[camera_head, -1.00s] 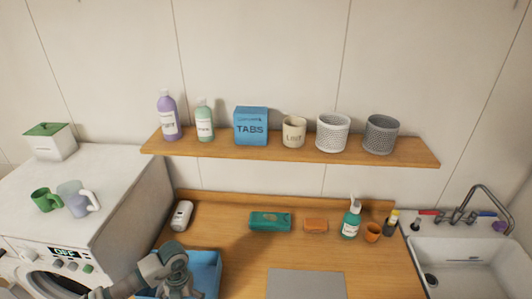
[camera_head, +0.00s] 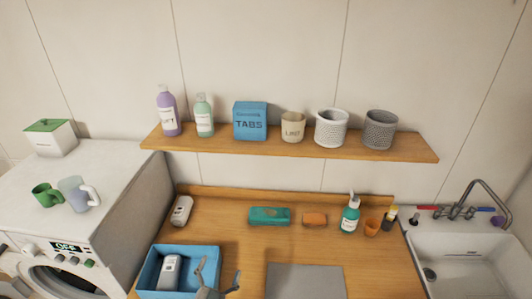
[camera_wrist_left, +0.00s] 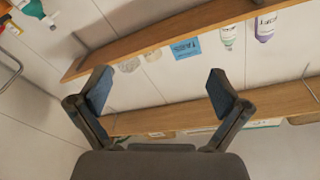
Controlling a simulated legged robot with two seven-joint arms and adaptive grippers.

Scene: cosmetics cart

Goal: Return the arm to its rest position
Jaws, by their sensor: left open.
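My left gripper (camera_head: 219,274) is low in the head view, at the right edge of the blue bin (camera_head: 205,253), with its two fingers spread apart. In the left wrist view the gripper (camera_wrist_left: 160,88) is open with nothing between its fingers. That view looks toward the shelf and wall, tilted. A white device (camera_head: 168,272) lies inside the blue bin, apart from the fingers. Most of my left arm is out of the head view. My right gripper does not show.
A wooden shelf (camera_head: 290,149) with bottles, a blue box and cups runs above the counter (camera_head: 235,233). A second white device (camera_head: 181,211), a green pack (camera_head: 270,216), an orange bar (camera_head: 314,220) and a pump bottle (camera_head: 350,214) stand along the counter's back. A grey mat (camera_head: 305,281) lies front centre.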

